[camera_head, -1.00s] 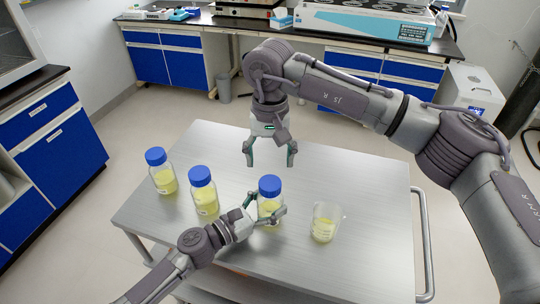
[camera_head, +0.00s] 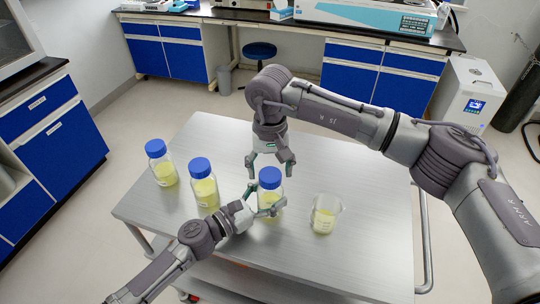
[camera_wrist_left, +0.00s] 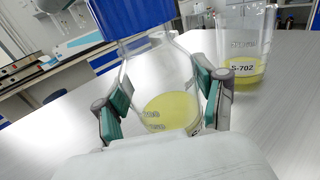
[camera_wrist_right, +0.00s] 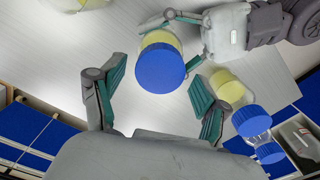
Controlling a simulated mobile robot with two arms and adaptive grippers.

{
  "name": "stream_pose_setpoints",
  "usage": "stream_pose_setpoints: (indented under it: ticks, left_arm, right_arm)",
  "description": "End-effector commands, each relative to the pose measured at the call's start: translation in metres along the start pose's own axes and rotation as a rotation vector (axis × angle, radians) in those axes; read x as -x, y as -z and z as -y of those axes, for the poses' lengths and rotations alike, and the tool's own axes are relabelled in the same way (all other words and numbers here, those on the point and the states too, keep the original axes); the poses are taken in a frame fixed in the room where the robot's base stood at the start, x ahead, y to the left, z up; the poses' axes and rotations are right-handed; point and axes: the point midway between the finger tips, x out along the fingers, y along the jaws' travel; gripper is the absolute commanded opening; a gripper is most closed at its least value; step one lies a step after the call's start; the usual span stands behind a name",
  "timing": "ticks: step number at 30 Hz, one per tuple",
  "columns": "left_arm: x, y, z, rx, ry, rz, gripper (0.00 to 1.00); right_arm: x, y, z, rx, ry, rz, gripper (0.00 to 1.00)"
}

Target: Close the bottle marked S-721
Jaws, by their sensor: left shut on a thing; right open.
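A glass bottle of yellow liquid (camera_head: 268,207) stands on the metal table with a blue cap (camera_head: 270,178) on it. My left gripper (camera_head: 264,203) is shut around this bottle's body, one finger on each side in the left wrist view (camera_wrist_left: 162,95). My right gripper (camera_head: 271,168) is open, pointing down just above and behind the cap. In the right wrist view the cap (camera_wrist_right: 160,68) lies between and slightly beyond its spread fingers. Two similar blue-capped bottles stand to the left, one nearer (camera_head: 205,190) and one farther (camera_head: 164,173). The held bottle's label is not readable.
A beaker of yellow liquid (camera_head: 325,214), marked S-702 in the left wrist view (camera_wrist_left: 243,68), stands right of the held bottle. The table's right side (camera_head: 375,210) is clear. Blue cabinets (camera_head: 170,55) and a stool (camera_head: 260,50) are behind.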

Motion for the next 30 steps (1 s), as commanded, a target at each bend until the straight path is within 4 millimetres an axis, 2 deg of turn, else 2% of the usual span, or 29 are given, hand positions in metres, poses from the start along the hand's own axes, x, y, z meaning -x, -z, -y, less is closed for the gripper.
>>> stream_pose_setpoints:
  ticks: [6, 14, 17, 26, 30]
  left_arm:
    - [0.000, 0.000, 0.000, 0.000, 0.000, 0.000, 0.00]
    - [0.000, 0.000, 0.000, 0.000, 0.000, 0.000, 0.00]
    - [0.000, 0.000, 0.000, 0.000, 0.000, 0.000, 0.00]
    - [0.000, 0.000, 0.000, 0.000, 0.000, 0.000, 0.00]
    - [0.000, 0.000, 0.000, 0.000, 0.000, 0.000, 0.00]
  right_arm:
    - [-0.015, 0.000, 0.000, 0.000, 0.001, 0.000, 0.75]
    - [-0.016, 0.000, 0.000, 0.000, 0.000, -0.001, 0.75]
    - [-0.016, 0.000, 0.000, 0.000, 0.000, 0.000, 0.62]
    - [-0.016, 0.000, 0.000, 0.000, 0.000, 0.000, 0.12]
    - [-0.016, 0.000, 0.000, -0.049, 0.000, -0.001, 0.12]
